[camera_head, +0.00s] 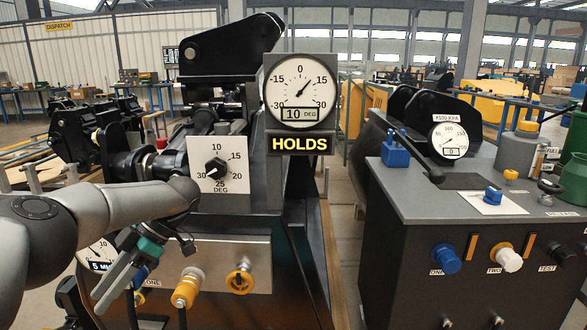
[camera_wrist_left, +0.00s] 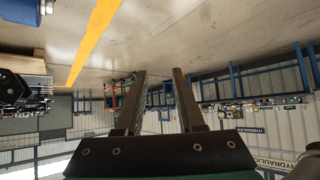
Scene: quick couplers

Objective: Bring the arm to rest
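My left arm comes in from the left, in front of the black test stand. Its gripper (camera_head: 108,288) points down and left beside the stand's lower panel. In the left wrist view the two fingers (camera_wrist_left: 159,75) stand apart with nothing between them. My right gripper is not in view. A black arm-like part (camera_head: 230,45) lies slightly tilted on top of the stand. A round dial (camera_head: 301,92) reads 10 DEG, and a yellow HOLDS sign (camera_head: 299,143) is lit below it. A black knob (camera_head: 216,169) sits on a white degree plate.
Close to my gripper are a yellow coupler (camera_head: 188,288), another yellow coupler (camera_head: 239,281) and a partly hidden gauge (camera_head: 98,258). A grey console (camera_head: 465,225) with blue and white couplers stands at right. A narrow strip of floor separates stand and console.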

